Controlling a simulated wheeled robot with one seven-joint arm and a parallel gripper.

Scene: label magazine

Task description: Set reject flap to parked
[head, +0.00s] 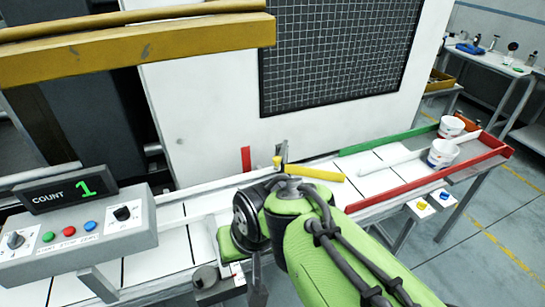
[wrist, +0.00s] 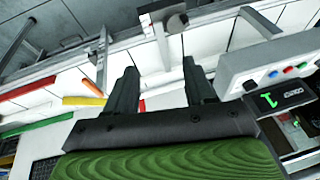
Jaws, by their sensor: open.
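The reject flap seems to be the yellow bar (head: 315,172) lying slantwise over the white conveyor (head: 365,165), just beyond my arm in the head view. Its left end is by a small upright post with a yellow knob (head: 277,161). In the wrist view, a yellow bar (wrist: 83,101) shows left of the fingers; I cannot tell for sure that it is the flap. My gripper (wrist: 161,85) is open, with nothing held between its dark fingers. It is apart from the flap. In the head view my arm hides most of it.
Past the flap, a green rail (head: 390,143) and a red rail (head: 430,180) edge the lanes, with a white divider between. Two white tubs (head: 451,126) (head: 441,153) stand at the far end. A control box (head: 80,240) and a count display (head: 66,195) reading 1 are left.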

